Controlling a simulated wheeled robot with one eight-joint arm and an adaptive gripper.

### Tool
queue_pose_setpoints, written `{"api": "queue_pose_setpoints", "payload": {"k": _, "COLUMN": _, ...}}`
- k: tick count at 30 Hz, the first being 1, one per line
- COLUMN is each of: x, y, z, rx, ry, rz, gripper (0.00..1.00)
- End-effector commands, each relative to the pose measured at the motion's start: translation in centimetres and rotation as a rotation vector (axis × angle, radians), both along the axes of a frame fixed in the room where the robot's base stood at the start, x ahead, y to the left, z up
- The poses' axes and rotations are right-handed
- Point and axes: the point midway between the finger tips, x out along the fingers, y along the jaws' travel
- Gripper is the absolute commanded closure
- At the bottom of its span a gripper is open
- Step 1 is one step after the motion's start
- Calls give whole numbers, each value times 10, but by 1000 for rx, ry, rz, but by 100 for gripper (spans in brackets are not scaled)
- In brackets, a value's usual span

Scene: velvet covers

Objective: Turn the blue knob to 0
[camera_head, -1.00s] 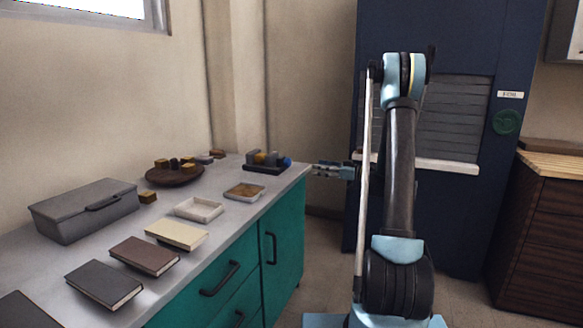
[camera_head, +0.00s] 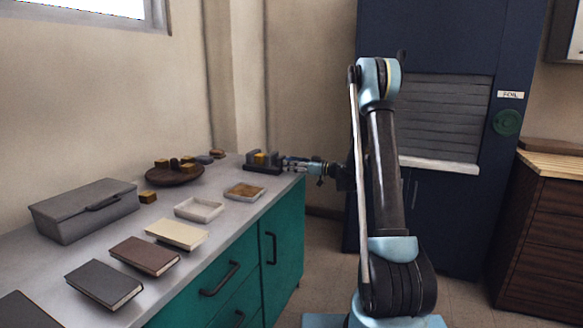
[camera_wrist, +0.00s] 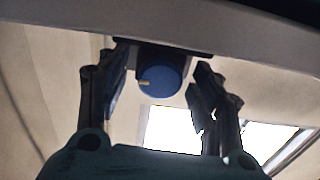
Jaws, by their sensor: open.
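The blue knob (camera_wrist: 160,80) shows in the wrist view as a round face with a pale pointer mark on its left side. It sits on a dark mount (camera_wrist: 190,60) and lies between the two fingers of my gripper (camera_wrist: 156,84). The fingers are apart, with a gap visible on both sides of the knob. In the head view my gripper (camera_head: 290,163) reaches left to the right end of the dark device (camera_head: 262,166) on the counter, and it hides the knob there. No number scale is readable.
The grey counter (camera_head: 225,215) over teal cabinets (camera_head: 284,240) holds a shallow white tray (camera_head: 199,209), a tan tray (camera_head: 244,191), several books, a grey case (camera_head: 85,208) and a round dark tray (camera_head: 175,177). A blue cabinet (camera_head: 440,40) stands behind my arm.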

Motion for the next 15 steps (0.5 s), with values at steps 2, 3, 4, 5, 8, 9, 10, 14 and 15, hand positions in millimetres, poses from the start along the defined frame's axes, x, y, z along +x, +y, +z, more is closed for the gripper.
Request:
{"api": "queue_pose_setpoints", "payload": {"k": 2, "x": 0, "y": 1, "z": 0, "rx": 0, "ry": 0, "rz": 0, "gripper": 40}}
{"api": "queue_pose_setpoints", "payload": {"k": 3, "x": 1, "y": 1, "z": 0, "rx": 0, "ry": 0, "rz": 0, "gripper": 40}}
{"api": "queue_pose_setpoints", "payload": {"k": 4, "x": 1, "y": 1, "z": 0, "rx": 0, "ry": 0, "rz": 0, "gripper": 40}}
{"api": "queue_pose_setpoints", "payload": {"k": 5, "x": 0, "y": 1, "z": 0, "rx": 0, "ry": 0, "rz": 0, "gripper": 40}}
{"api": "queue_pose_setpoints", "payload": {"k": 8, "x": 0, "y": 1, "z": 0, "rx": 0, "ry": 0, "rz": 0, "gripper": 40}}
{"api": "queue_pose_setpoints", "payload": {"k": 9, "x": 0, "y": 1, "z": 0, "rx": 0, "ry": 0, "rz": 0, "gripper": 50}}
{"api": "queue_pose_setpoints", "payload": {"k": 10, "x": 0, "y": 1, "z": 0, "rx": 0, "ry": 0, "rz": 0, "gripper": 56}}
{"api": "queue_pose_setpoints", "payload": {"k": 14, "x": 0, "y": 1, "z": 0, "rx": 0, "ry": 0, "rz": 0, "gripper": 85}}
{"api": "queue_pose_setpoints", "payload": {"k": 15, "x": 1, "y": 1, "z": 0, "rx": 0, "ry": 0, "rz": 0, "gripper": 85}}
